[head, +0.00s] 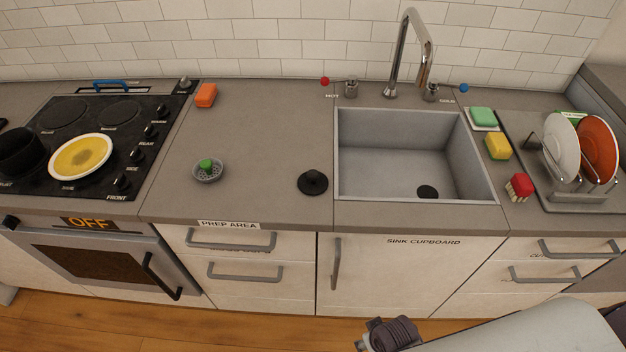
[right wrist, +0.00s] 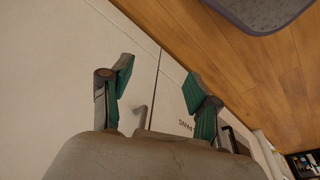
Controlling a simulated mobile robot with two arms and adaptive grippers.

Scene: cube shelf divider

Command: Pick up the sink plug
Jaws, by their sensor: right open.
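The sink plug (head: 313,183) is a black disc with a raised knob. It lies on the grey counter just left of the sink (head: 385,160). The dark round drain (head: 428,191) shows in the basin floor, near its front. My right gripper (right wrist: 160,84) is open in the right wrist view, with nothing between its green-padded fingers. Pale cupboard fronts and the wood floor lie beyond it, and the plug does not show in that view. My left gripper is in neither view.
A green and grey strainer (head: 208,170) and an orange block (head: 206,95) sit on the counter left of the plug. A red-topped brush (head: 519,187), yellow sponge (head: 497,146) and dish rack (head: 585,197) stand right of the sink. The tall faucet (head: 408,55) rises behind it.

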